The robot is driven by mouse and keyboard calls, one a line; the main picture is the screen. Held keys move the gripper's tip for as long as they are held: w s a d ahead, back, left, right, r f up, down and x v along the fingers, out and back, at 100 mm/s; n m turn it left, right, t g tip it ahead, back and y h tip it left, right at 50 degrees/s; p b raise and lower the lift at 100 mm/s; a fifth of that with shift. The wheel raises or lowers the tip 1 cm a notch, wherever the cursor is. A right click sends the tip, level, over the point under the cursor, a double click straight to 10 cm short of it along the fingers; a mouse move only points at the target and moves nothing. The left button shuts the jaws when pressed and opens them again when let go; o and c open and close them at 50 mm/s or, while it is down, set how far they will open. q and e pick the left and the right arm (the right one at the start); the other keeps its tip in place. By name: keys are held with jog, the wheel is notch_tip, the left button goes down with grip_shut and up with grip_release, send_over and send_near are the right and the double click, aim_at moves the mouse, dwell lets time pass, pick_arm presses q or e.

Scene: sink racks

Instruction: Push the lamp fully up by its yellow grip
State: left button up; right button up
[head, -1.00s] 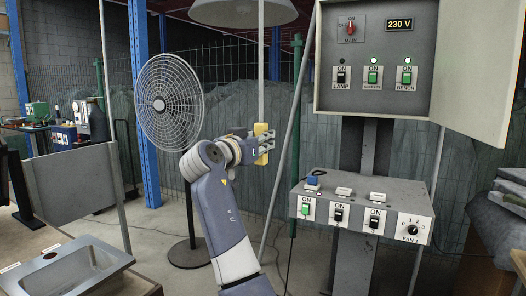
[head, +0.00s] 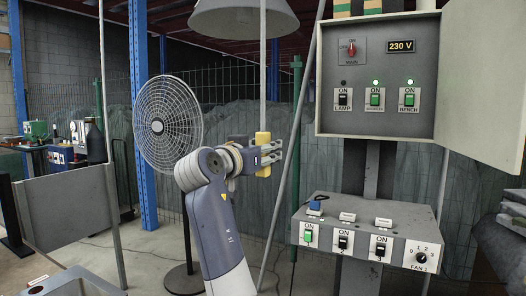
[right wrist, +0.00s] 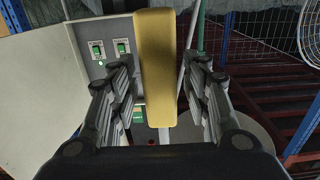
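The yellow grip (head: 262,168) is an upright block on the lamp's pole, under the wide grey lamp shade (head: 244,20) at the top of the head view. My right gripper (head: 270,153) is at the grip, with its fingers reaching past it. In the right wrist view, the yellow grip (right wrist: 155,70) stands between the two fingers of my right gripper (right wrist: 161,85). The fingers are apart, with a clear gap to the right of the grip and a narrow one to its left. The grey shade also shows behind the grip. My left gripper is out of view.
A round fan (head: 170,125) stands left of my arm. To the right are an open switch cabinet (head: 375,120) and a lower switch box (head: 370,212). A slanting pole (head: 296,130) runs close to the right of the grip. A wire fence is behind.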

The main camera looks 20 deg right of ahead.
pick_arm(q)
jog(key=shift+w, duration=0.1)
pick_arm(e)
jog(key=shift+s+a, duration=0.15)
jog(key=shift+a, duration=0.1)
jog(key=v, duration=0.7)
jog(key=shift+d, duration=0.1)
notch_tip(320, 180, down, 4)
jog(key=s+a+t+h+p, duration=0.2)
jog(key=t+h+p, duration=0.1)
jog(key=p, duration=1.2)
jog(key=p+x, duration=0.4)
jog(key=x, duration=0.6)
jog(key=shift+w+r, duration=0.1)
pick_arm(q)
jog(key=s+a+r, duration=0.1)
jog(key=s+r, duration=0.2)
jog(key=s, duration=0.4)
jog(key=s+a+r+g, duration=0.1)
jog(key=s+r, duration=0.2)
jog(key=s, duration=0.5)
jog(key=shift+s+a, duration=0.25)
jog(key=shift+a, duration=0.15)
pick_arm(e)
jog(key=shift+w+d+r, duration=0.1)
jog(key=shift+w+d, duration=0.2)
jog(key=shift+d, duration=0.05)
